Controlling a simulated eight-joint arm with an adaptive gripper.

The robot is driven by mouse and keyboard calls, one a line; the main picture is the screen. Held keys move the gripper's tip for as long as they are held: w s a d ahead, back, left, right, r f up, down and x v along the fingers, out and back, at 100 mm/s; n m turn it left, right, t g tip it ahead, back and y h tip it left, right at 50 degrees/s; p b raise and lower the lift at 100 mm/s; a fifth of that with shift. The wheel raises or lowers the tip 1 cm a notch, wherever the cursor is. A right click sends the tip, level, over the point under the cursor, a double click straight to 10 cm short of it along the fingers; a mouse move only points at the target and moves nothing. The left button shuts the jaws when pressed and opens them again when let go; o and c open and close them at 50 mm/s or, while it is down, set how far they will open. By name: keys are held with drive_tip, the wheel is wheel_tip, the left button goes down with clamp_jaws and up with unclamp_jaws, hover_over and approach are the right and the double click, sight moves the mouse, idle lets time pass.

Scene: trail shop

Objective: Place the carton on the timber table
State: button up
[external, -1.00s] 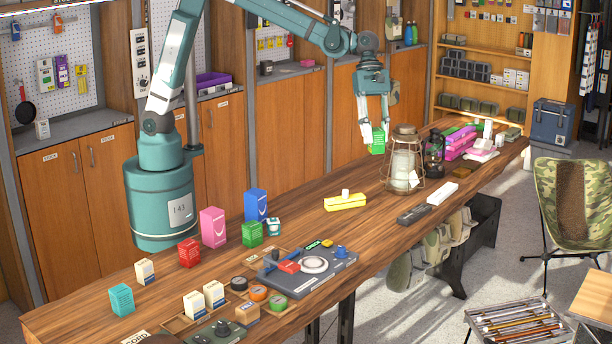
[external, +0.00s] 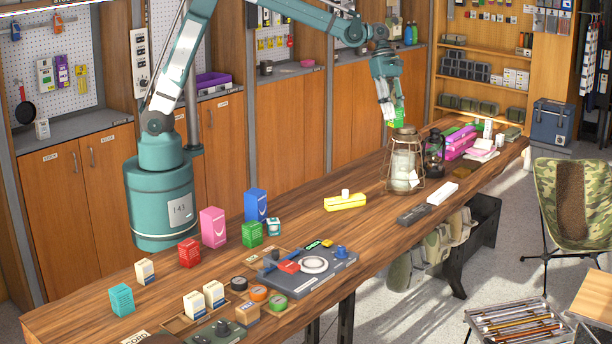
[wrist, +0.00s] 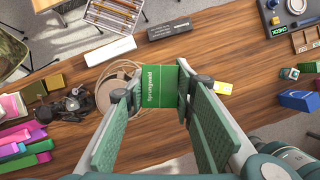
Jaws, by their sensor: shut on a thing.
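The carton is a small green box (external: 399,118). It is held between the fingertips of my gripper (external: 391,113), which is shut on it. The wrist view also shows the wooden tabletop (wrist: 215,55). A small light wooden table (external: 594,298) stands at the lower right.
The large lantern (external: 404,165) and a dark lantern (external: 434,155) stand close to my gripper. Pink boxes (external: 460,143) lie beyond them. A yellow box (external: 345,202), a dark bar (external: 413,215) and a white bar (external: 443,193) lie nearer. Bare wood shows between these.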

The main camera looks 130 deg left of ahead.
drive_tip(key=s+a+n+y, duration=0.2)
drive_tip(key=s+a+n, duration=0.2)
drive_tip(key=s+a, duration=2.25)
wheel_tip(320, 180, down, 18)
drive_tip(key=w+a, duration=0.1)
drive_tip(key=shift+w+a+f, duration=0.2)
drive_tip(key=shift+w+f, duration=0.05)
drive_tip(key=shift+w, duration=0.15)
drive_tip(key=shift+f, duration=0.1)
drive_tip(key=shift+f+b, duration=0.35)
drive_tip(key=shift+f, duration=2.7)
drive_tip(key=shift+f, duration=0.1)
drive_tip(key=shift+f, duration=1.75)
drive_tip(key=shift+f+b, duration=0.15)
drive_tip(key=shift+b, duration=0.2)
